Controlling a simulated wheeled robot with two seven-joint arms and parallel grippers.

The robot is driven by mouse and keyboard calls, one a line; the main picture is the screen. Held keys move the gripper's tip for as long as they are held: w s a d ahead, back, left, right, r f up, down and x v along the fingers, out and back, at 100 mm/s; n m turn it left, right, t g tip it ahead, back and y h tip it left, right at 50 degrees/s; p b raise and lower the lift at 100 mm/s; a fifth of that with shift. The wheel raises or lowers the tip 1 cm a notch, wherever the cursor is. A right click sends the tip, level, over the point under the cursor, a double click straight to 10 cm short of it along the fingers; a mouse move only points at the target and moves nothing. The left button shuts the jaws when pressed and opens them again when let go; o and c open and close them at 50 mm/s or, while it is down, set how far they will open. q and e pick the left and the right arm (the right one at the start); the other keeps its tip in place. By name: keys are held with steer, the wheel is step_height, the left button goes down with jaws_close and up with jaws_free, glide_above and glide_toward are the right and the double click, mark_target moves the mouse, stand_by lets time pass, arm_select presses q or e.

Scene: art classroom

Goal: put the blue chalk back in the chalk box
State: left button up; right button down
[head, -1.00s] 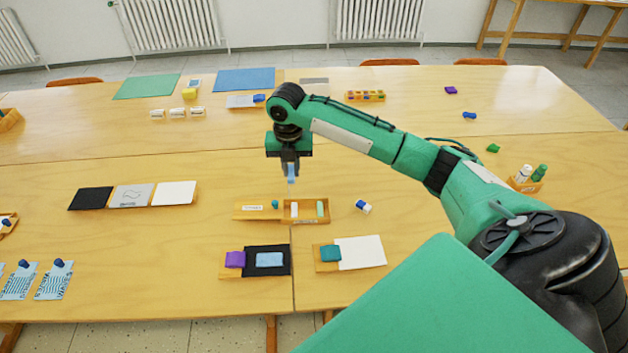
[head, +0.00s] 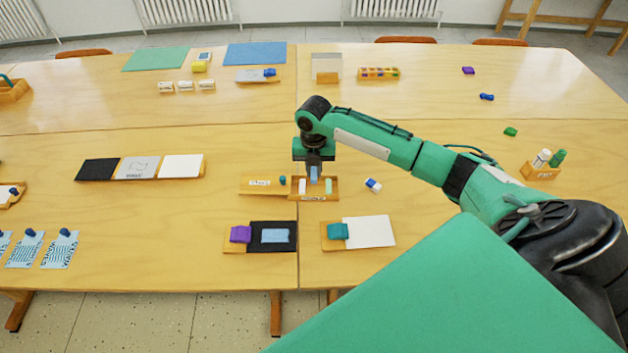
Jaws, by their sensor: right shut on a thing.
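The chalk box (head: 318,197) is a small open wooden tray near the middle of the table, with a white chalk (head: 302,187) and a pale green chalk (head: 328,187) standing inside. My right gripper (head: 314,167) is right above the box, pointing down, and is shut on the light blue chalk (head: 314,175). The blue chalk is upright between the white and green chalks, its lower end at or in the box; I cannot tell if it touches the bottom. My left gripper is not in view.
A wooden lid-like board (head: 260,184) with a small teal piece (head: 282,180) lies left of the box. A blue-and-white eraser-like block (head: 373,185) lies to its right. Boards with purple (head: 240,234) and teal (head: 337,231) blocks lie in front. Bare table surrounds these.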

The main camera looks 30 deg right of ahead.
mark_target(314, 189)
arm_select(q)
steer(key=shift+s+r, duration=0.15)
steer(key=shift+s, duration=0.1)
arm_select(e)
steer(key=shift+f, duration=2.9)
steer(key=shift+f, duration=0.1)
steer(key=c, duration=1.7)
jaws_free()
step_height(314, 189, up, 12)
steer(key=shift+f+b, duration=0.1)
steer(key=shift+b, duration=0.2)
steer(key=shift+r, duration=0.25)
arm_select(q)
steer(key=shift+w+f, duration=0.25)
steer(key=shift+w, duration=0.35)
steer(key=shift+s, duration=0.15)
